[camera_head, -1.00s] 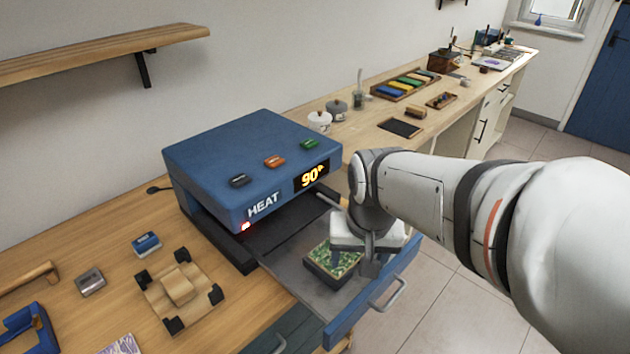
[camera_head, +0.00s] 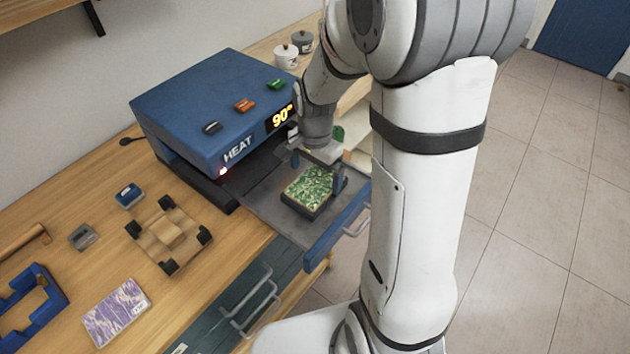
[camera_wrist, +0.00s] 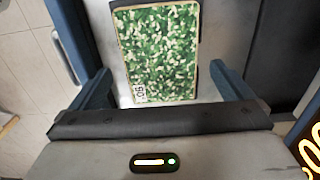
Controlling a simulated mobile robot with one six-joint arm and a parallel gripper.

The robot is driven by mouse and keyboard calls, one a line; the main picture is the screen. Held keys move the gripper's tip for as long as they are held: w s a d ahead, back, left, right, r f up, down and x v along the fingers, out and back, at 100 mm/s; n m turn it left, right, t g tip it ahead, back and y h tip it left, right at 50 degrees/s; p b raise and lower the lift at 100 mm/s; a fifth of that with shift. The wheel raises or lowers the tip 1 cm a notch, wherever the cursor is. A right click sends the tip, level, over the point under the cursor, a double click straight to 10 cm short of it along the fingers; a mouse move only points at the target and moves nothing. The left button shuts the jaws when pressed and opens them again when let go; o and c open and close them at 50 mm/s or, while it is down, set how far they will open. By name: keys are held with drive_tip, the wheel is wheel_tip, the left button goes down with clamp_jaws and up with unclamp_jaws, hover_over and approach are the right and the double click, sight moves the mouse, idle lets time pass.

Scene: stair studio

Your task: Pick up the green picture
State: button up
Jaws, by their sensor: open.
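The green picture (camera_head: 309,187) is a small block with a green and white speckled top and dark sides. It lies on the pulled-out grey drawer tray (camera_head: 262,199) of the blue HEAT box (camera_head: 220,120). In the wrist view the green picture (camera_wrist: 158,52) shows face up, with a small printed label at its lower left corner. My gripper (camera_head: 318,168) is above the tray at the picture's far side. In the wrist view its two blue fingers (camera_wrist: 165,88) are spread wide, with the picture's near end between them and a gap on each side. Nothing is held.
A purple patterned picture (camera_head: 117,313), a wooden jig (camera_head: 168,234) with black corners and a blue frame (camera_head: 32,305) lie on the wooden table. The drawer's blue front (camera_head: 338,222) borders the tray. The heater body overhangs the tray's back.

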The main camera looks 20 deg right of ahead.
sight(315, 185)
wheel_tip(315, 185, down, 2)
drive_tip(key=shift+f, duration=0.2)
drive_tip(key=c, duration=0.9)
drive_tip(key=shift+r, duration=0.1)
